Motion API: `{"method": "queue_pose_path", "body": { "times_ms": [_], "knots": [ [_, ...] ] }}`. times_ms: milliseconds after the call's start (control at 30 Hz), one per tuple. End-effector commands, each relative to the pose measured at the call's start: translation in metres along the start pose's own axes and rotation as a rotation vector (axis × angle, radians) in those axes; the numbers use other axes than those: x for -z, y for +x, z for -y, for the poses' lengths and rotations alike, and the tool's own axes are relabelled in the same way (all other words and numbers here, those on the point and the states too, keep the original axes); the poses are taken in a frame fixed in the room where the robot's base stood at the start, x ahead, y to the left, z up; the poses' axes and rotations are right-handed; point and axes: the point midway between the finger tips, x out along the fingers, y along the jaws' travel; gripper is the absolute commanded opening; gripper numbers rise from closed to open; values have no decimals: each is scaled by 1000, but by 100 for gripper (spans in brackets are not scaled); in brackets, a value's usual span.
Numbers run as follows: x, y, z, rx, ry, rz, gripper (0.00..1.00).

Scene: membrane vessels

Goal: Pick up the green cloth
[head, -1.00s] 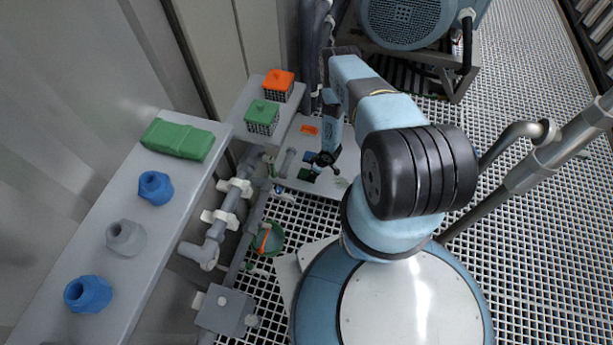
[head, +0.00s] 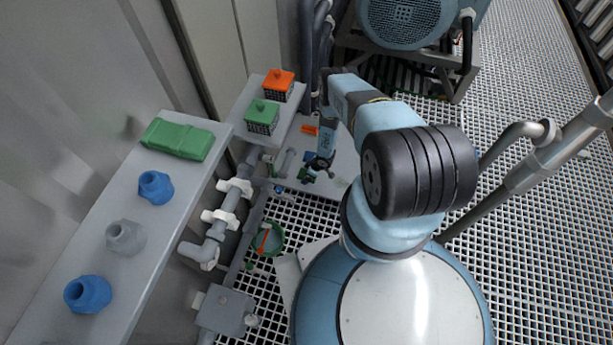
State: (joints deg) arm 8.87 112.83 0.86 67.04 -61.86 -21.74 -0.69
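A small dark green patch (head: 305,174), which looks like the green cloth, is at the light bench in the middle of the head view. My gripper (head: 316,170) is at the end of my blue arm, low over this bench and right beside the green patch. The fingers are small and dark here. I cannot tell whether they are open or shut, or whether they hold the cloth. A dark blue patch (head: 308,157) lies just behind the gripper, partly hidden by it.
An orange piece (head: 309,129) lies further back on the bench. A green bucket (head: 267,240) and pipes are below.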

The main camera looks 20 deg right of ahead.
Motion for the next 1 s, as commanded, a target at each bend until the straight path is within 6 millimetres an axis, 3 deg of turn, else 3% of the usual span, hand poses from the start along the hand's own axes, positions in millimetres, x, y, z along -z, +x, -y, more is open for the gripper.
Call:
{"method": "queue_pose_path", "body": {
  "times_ms": [167,800,1000],
  "knots": [
    [-1,1,0,0,1,0,96],
    [-1,1,0,0,1,0,36],
    [-1,1,0,0,1,0,36]
  ]
}}
